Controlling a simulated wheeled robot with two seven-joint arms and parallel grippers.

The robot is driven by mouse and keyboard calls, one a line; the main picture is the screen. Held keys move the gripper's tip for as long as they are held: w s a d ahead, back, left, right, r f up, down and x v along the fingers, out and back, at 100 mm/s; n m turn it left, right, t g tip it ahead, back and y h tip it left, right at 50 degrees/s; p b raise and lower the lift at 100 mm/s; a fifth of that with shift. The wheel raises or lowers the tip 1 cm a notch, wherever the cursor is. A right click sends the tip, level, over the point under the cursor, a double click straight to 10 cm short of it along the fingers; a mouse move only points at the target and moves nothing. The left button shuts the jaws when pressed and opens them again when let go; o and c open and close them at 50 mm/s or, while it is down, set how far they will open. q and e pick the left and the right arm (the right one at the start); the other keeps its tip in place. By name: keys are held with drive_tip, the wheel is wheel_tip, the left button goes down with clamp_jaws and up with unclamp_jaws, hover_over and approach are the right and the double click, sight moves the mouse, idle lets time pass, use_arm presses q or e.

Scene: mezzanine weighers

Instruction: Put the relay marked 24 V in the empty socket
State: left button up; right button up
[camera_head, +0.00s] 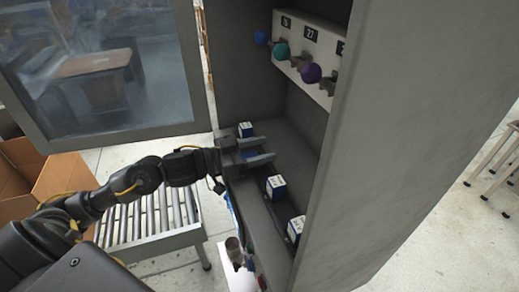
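Several small blue relays with white tops stand in a row on the cabinet shelf (262,212). One relay (246,129) is at the far end, a second (276,187) is nearer, and a third (296,228) is nearest. My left gripper (262,152) reaches in between the far relay and the second. Its two fingers are apart, with a patch of blue between them that looks like another relay, mostly hidden. Whether the fingers touch it is not clear. The markings are too small to read, and I cannot make out an empty socket. My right gripper is out of view.
The cabinet's glazed door (100,70) stands open at the left, and its side wall (420,130) closes off the right. Coloured knobs, one purple (311,73), stick out from a numbered white panel (325,42) above the shelf. A roller conveyor (150,222) stands below my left arm.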

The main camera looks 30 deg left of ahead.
use_arm(q)
drive_tip(key=shift+s+r, duration=0.1)
drive_tip(key=shift+s, duration=0.05)
drive_tip(key=b+v, duration=0.2)
drive_tip(key=v, duration=0.4)
drive_tip(key=shift+s+a+b, duration=0.1)
drive_tip(key=shift+a+b, duration=0.05)
drive_tip(key=shift+b, duration=0.25)
drive_tip(key=shift+v, duration=2.75)
drive_tip(key=shift+r, duration=0.1)
